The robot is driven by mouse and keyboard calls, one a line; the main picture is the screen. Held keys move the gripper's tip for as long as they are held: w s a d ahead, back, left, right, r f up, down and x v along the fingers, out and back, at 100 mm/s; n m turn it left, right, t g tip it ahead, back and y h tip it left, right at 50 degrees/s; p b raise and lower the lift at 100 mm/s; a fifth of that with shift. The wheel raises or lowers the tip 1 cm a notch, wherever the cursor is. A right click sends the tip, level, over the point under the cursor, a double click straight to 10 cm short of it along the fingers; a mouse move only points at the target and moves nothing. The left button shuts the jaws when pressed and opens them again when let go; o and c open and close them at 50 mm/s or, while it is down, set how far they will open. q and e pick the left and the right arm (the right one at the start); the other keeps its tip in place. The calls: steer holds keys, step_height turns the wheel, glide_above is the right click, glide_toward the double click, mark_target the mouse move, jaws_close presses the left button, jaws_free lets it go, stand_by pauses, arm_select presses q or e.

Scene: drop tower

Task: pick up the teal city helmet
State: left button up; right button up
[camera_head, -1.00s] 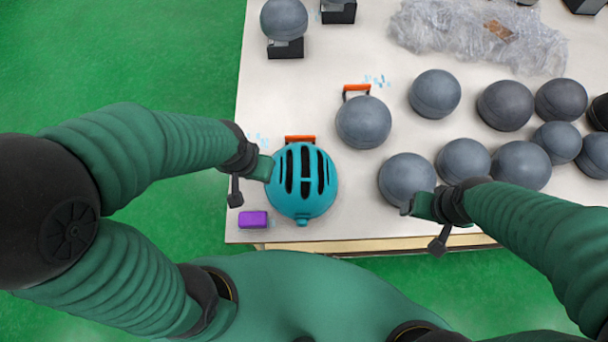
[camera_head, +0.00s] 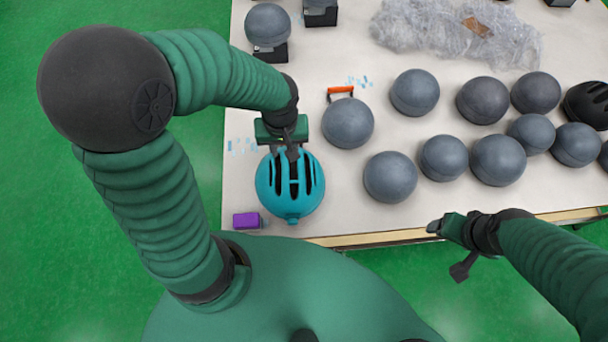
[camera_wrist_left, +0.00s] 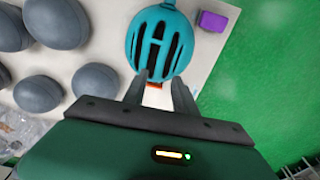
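The teal city helmet (camera_head: 290,205), with dark vent slots, sits upright on the white table near its front left corner. In the left wrist view the helmet (camera_wrist_left: 155,42) lies just beyond my fingertips. My left gripper (camera_head: 284,152) is over the helmet's far edge, fingers pointing down toward it. In the left wrist view its two fingers (camera_wrist_left: 160,80) are spread with nothing held between them. A bit of orange (camera_wrist_left: 153,85) shows between the fingers, mostly hidden. My right gripper (camera_head: 437,226) is off the table's front edge, well right of the helmet; its finger opening is unclear.
A purple block (camera_head: 246,220) lies just left of the helmet. Several grey balls (camera_head: 390,177) stand to the right, and one with an orange handle (camera_head: 341,90) beside it is behind right. Crumpled clear plastic (camera_head: 455,35) lies at the back. The table's left edge is close.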

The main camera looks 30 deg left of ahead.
arm_select(q)
steer(key=b, duration=0.3)
glide_above(286, 170)
steer(key=f, duration=1.1)
steer(key=shift+s+d+f, duration=0.15)
steer(key=shift+s+f, duration=0.05)
steer(key=shift+s, duration=0.1)
step_height(286, 170, down, 5)
steer(key=shift+r, duration=0.15)
steer(key=shift+w+f, duration=0.1)
steer(key=shift+f, duration=0.1)
steer(key=shift+w, duration=0.1)
steer(key=shift+a, duration=0.2)
steer(key=c, duration=0.7)
jaws_close()
